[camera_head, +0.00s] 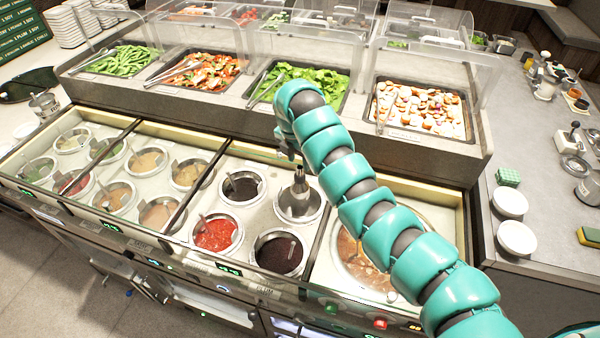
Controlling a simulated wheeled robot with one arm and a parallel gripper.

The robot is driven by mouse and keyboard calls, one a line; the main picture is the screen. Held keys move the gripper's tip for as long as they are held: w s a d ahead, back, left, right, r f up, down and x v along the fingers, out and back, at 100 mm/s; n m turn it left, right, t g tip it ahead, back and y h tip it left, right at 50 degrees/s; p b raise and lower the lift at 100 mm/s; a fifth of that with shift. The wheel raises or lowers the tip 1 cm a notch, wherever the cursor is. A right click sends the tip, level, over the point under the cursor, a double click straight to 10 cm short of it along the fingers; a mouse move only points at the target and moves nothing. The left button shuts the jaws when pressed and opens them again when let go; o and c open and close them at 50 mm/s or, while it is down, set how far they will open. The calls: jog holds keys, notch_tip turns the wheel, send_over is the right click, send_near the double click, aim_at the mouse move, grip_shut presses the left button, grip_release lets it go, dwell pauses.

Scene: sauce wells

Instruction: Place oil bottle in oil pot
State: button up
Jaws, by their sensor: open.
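A grey metal bottle with a narrow neck (299,188), which looks like the oil bottle, stands about upright inside a round steel pot (316,211) in the counter well. This pot looks like the oil pot; no label on it can be read. My gripper (291,156) is just above and behind the bottle's top, small and partly hidden by my teal arm. It looks open, with nothing seen between the fingers. Whether a finger touches the bottle cannot be told.
Pots of dark sauce (243,187), red sauce (216,234) and plum-dark sauce (280,252) surround that pot. A larger pot (352,262) lies right, partly behind my arm. Clear guards (425,66) cover food trays behind. White bowls (517,238) stand on the right counter.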

jog(key=r, duration=0.3)
jog(key=r+b, duration=0.1)
jog(key=r, duration=0.1)
jog(key=shift+s+a+r, duration=0.25)
jog(key=shift+s+a, duration=0.05)
jog(key=shift+s, duration=0.05)
jog(key=shift+s+f, duration=0.1)
